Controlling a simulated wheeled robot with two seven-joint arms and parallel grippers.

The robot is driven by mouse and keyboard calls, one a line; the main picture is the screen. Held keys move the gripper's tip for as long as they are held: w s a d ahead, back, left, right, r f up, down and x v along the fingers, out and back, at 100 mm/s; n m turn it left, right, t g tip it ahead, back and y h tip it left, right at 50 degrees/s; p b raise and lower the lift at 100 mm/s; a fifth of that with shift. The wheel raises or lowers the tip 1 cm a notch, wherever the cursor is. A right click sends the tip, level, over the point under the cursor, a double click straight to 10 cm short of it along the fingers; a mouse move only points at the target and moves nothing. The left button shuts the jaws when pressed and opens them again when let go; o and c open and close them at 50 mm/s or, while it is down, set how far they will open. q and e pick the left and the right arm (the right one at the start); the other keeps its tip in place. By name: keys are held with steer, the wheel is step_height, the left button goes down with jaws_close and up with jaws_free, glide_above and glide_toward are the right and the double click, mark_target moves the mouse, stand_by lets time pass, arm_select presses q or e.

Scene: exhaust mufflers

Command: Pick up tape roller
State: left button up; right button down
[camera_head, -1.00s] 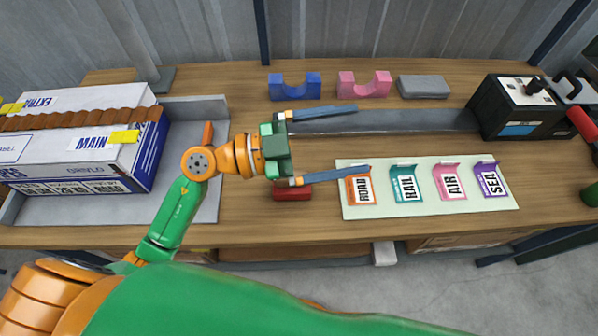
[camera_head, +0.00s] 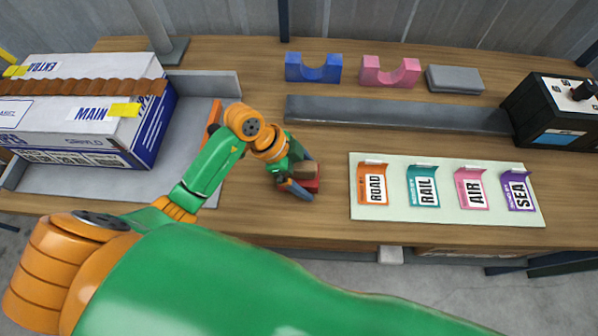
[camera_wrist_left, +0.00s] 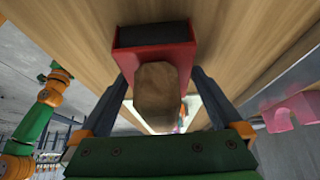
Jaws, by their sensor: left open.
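The tape roller (camera_head: 307,184) is a small red holder with a tan-brown roll, near the front of the bench, left of the label sheet. In the left wrist view the tape roller (camera_wrist_left: 154,60) shows its red body, a dark block at its far end and the tan roll nearest me. My left gripper (camera_head: 306,178) is open and points down at it. In the left wrist view the left gripper (camera_wrist_left: 160,82) has one finger on each side of the roller. Whether the fingers touch it I cannot tell. My right gripper is not in view.
A large white and blue box (camera_head: 80,120) sits in a grey tray (camera_head: 190,170) at the left. A sheet (camera_head: 450,209) with several coloured labels lies to the right. A grey bar (camera_head: 400,114), blue cradle (camera_head: 313,68) and pink cradle (camera_head: 389,73) stand behind. A black device (camera_head: 552,115) is far right.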

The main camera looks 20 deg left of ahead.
arm_select(q)
steer(key=shift+r, duration=0.1)
steer(key=c, duration=1.5)
